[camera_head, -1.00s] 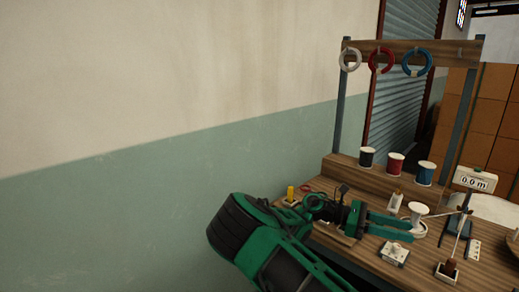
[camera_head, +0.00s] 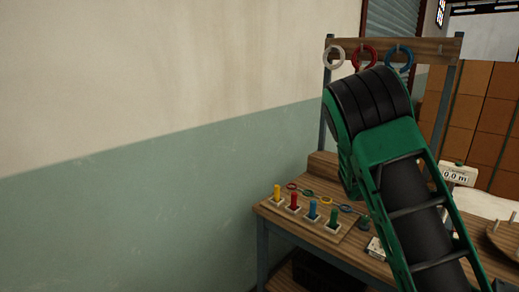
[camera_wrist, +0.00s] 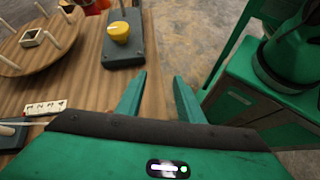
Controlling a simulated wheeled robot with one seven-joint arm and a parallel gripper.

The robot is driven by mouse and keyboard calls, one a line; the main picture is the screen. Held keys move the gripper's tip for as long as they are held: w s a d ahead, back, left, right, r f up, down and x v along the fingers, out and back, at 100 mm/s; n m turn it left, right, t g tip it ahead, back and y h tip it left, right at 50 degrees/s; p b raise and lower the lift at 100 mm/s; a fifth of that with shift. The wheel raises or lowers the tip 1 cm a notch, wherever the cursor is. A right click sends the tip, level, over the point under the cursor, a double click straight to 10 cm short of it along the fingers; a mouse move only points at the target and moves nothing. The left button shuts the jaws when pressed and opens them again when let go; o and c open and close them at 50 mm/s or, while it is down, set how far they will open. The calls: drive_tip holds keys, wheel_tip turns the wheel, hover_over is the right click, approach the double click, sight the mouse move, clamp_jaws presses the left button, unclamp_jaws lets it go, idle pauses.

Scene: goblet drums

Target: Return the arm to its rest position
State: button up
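My green and black arm (camera_head: 400,190) is raised and fills the right half of the head view, in front of the workbench (camera_head: 330,240). It hides the middle of the bench, and my gripper does not show in that view. In the wrist view my gripper (camera_wrist: 159,76) has its two green fingers apart, with nothing between them. The fingers are at the edge of the wooden bench top (camera_wrist: 90,90), with the floor to the right.
Coloured pegs (camera_head: 294,200) stand on the bench's left end. Rings (camera_head: 334,56) hang from the rack above. The wrist view shows a yellow knob (camera_wrist: 119,31) on a dark base, a round wooden stand (camera_wrist: 40,45) and my green base (camera_wrist: 260,100).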

drive_tip(key=s+a+r+m+t+y, duration=0.2)
drive_tip(key=s+a+m+t+y, duration=0.1)
drive_tip(key=s+m, duration=0.3)
drive_tip(key=s+a+r+m+t+y, duration=0.3)
drive_tip(key=s+a+m+t+y, duration=0.1)
drive_tip(key=s, duration=0.6)
drive_tip(key=shift+s+a+r+m+t, duration=0.15)
drive_tip(key=shift+s+a+m+t, duration=0.2)
drive_tip(key=shift+a+m+t, duration=0.6)
drive_tip(key=shift+a, duration=0.1)
drive_tip(key=shift+w+f+g, duration=0.25)
drive_tip(key=shift+w, duration=0.35)
